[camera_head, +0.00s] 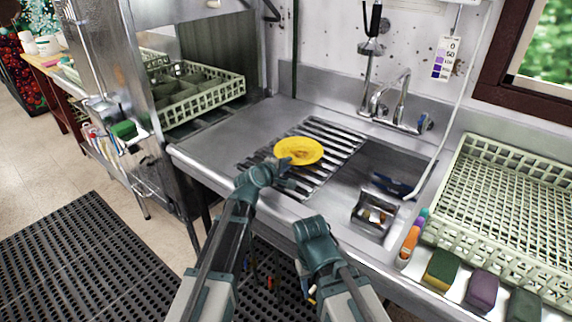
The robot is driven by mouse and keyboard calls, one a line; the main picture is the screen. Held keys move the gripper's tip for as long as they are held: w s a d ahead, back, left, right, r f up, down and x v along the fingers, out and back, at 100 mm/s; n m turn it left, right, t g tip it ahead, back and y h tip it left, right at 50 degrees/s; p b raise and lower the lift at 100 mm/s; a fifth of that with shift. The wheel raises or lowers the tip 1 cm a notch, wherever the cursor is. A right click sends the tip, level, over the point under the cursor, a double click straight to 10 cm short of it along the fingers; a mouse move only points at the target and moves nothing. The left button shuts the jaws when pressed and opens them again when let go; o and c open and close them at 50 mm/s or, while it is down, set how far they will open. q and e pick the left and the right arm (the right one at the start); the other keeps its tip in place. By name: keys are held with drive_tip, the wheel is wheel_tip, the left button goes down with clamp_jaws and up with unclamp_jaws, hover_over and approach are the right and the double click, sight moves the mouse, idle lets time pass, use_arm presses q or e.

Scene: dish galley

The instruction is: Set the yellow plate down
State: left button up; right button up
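The yellow plate (308,146) is over the slatted metal drain grate (335,133) beside the sink, roughly level. My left gripper (288,162) reaches in from the near left and is at the plate's near-left rim, apparently closed on it. The fingertips are small and partly lost against the plate. I cannot tell whether the plate touches the slats. My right arm is folded low in front of the counter edge, and its gripper does not show.
The sink basin (390,160) with a faucet (395,105) lies right of the grate. A small metal caddy (374,217) stands in front of it. A pale dish rack (510,165) is at right, with sponges (482,290) before it. Bare steel counter (235,135) lies left of the grate.

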use_arm(q)
drive_tip(key=shift+r, duration=0.1)
drive_tip(key=shift+s+r, duration=0.2)
drive_tip(key=p+v, duration=0.4)
drive_tip(key=v, duration=0.7)
drive_tip(key=shift+s+a+r+p, duration=0.1)
drive_tip(key=shift+s+a+p, duration=0.1)
drive_tip(key=shift+p, duration=0.1)
